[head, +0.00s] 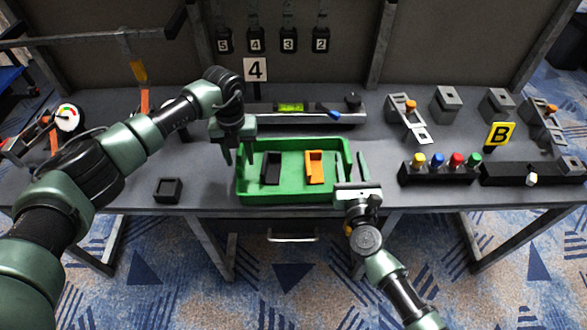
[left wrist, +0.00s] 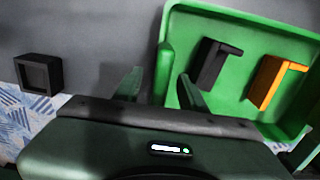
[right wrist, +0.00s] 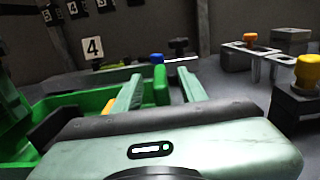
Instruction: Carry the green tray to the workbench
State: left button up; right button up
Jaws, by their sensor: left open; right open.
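The green tray (head: 288,197) lies flat on the grey workbench (head: 210,182), near its front edge. Inside it are a black L-shaped piece (head: 271,168) and an orange L-shaped piece (head: 315,167). My left gripper (head: 240,157) is open at the tray's left end; in the left wrist view the left wall (left wrist: 164,80) shows between its fingers. My right gripper (head: 351,155) is open at the right end; in the right wrist view a green wall part (right wrist: 160,84) shows between its fingers. I cannot tell whether the fingers touch the tray.
A small black box (head: 168,190) stands left of the tray. Behind the tray is a rail with a level (head: 290,107) and a "4" sign (head: 255,70). At right are a block with coloured knobs (head: 440,172) and several grey fixtures (head: 446,100).

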pick_arm(q)
jog(key=shift+f, duration=1.1)
pick_arm(e)
jog(key=shift+w+a, duration=0.1)
jog(key=shift+w, duration=1.05)
pick_arm(q)
grip_shut()
pick_arm(e)
grip_shut()
pick_arm(q)
jog(key=shift+r, duration=0.1)
